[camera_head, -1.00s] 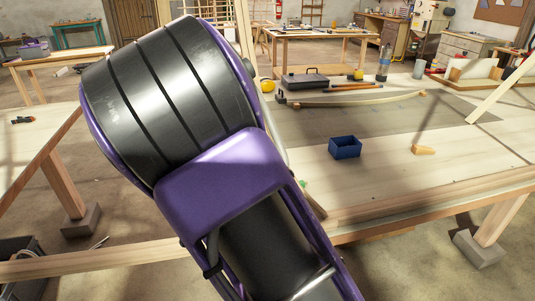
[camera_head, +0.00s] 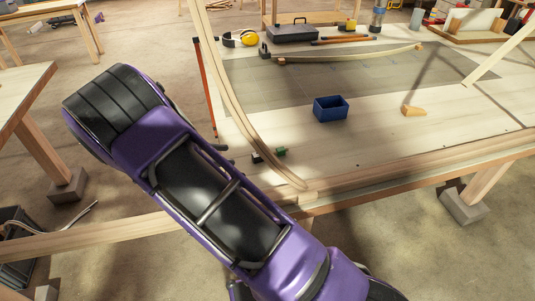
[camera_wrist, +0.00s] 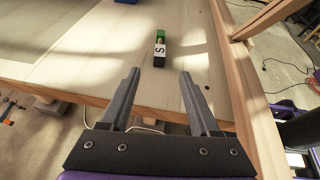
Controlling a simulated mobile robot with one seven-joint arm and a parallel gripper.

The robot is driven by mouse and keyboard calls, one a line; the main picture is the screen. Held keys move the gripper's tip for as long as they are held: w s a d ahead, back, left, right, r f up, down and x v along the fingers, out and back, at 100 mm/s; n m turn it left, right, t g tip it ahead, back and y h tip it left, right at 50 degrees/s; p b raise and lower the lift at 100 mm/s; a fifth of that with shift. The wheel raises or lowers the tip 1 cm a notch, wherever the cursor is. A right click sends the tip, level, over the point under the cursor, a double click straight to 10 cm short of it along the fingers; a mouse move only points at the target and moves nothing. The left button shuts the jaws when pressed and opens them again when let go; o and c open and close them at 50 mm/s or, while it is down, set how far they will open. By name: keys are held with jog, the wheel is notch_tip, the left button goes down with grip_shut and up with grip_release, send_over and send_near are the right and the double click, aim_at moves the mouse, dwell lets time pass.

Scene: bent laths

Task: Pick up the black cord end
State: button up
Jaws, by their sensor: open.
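A small dark piece (camera_head: 257,158), likely the black cord end, lies on the pale workbench (camera_head: 360,145) beside a green piece (camera_head: 281,151). In the wrist view a small block-like item shows a green far part (camera_wrist: 161,33), a white label marked "S" (camera_wrist: 160,50) and a black near end (camera_wrist: 159,62). Any cord between the pieces is too small to make out. My gripper (camera_wrist: 159,76) is open and empty; its two fingers point towards the item, which appears just beyond and between the tips, apart from them. In the head view my arm largely hides the gripper.
A bent lath (camera_head: 240,110) curves down to the bench's front edge, close to the pieces. A blue box (camera_head: 330,108) and a wooden wedge (camera_head: 413,111) stand to the right. A black case (camera_head: 293,33) lies at the back. The bench middle is mostly clear.

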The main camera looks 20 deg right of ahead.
aim_at(253, 155)
jog(key=x, duration=1)
grip_shut()
